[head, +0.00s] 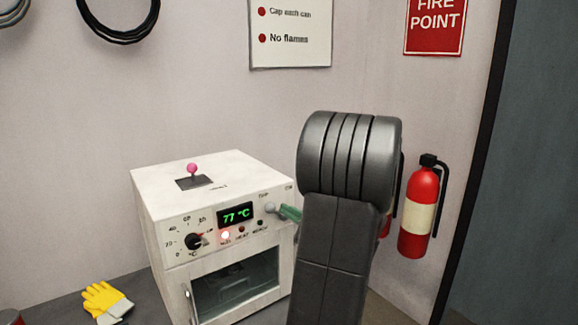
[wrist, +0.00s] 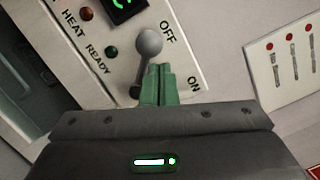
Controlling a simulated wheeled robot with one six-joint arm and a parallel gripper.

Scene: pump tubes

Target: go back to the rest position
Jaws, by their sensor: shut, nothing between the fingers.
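My gripper (head: 290,212) is at the right end of the white oven's front panel, its green fingers pointing at the panel. In the wrist view the two green fingers (wrist: 157,85) lie side by side, shut and empty. A grey ball-ended lever (wrist: 149,43) is just beyond the fingertips, nearer the OFF label than ON; I cannot tell whether the fingers touch it. It also shows in the head view (head: 270,208). My dark arm hides the space to the right of the oven.
The white oven (head: 215,190) has a pink-knobbed lever (head: 192,169) on top, a dial (head: 194,241) and a display (head: 237,214) reading 77 °C. Yellow gloves (head: 106,301) lie at left. A fire extinguisher (head: 421,205) hangs at right.

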